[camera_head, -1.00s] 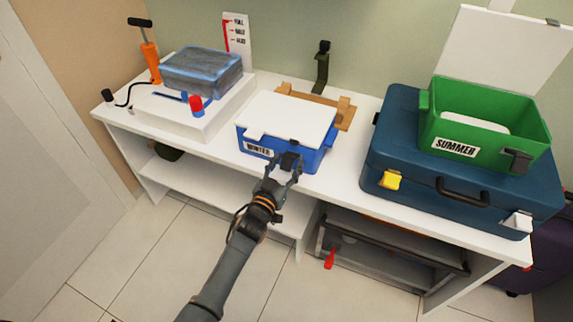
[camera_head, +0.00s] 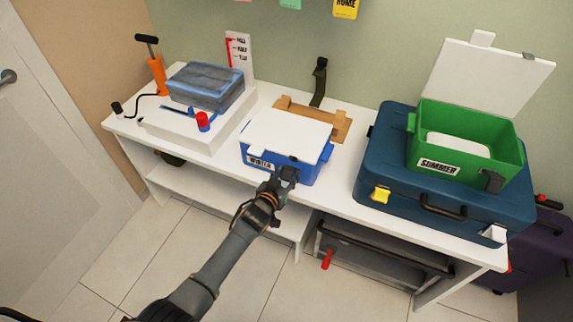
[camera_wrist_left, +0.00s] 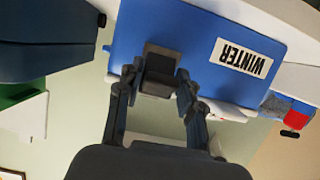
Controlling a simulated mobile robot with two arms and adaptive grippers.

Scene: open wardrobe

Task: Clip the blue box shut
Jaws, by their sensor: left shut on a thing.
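The blue box (camera_head: 298,170) labelled WINTER stands on the white bench with its white lid (camera_head: 285,133) lying over the top. In the left wrist view its blue front (camera_wrist_left: 196,38) fills the upper middle, with the WINTER label (camera_wrist_left: 244,60) on it. My left gripper (camera_head: 287,176) is at the front of the box, right of the label. Its fingers (camera_wrist_left: 160,85) are shut on the dark clip (camera_wrist_left: 161,68) at the box's front. Whether the clip is latched cannot be told. My right gripper is not in view.
A green SUMMER box (camera_head: 460,140) with its lid raised sits on a dark blue suitcase (camera_head: 385,155) at the right. A vacuum bag (camera_head: 206,86) lies on a white stand at the left. A wooden piece (camera_head: 338,122) is behind the blue box.

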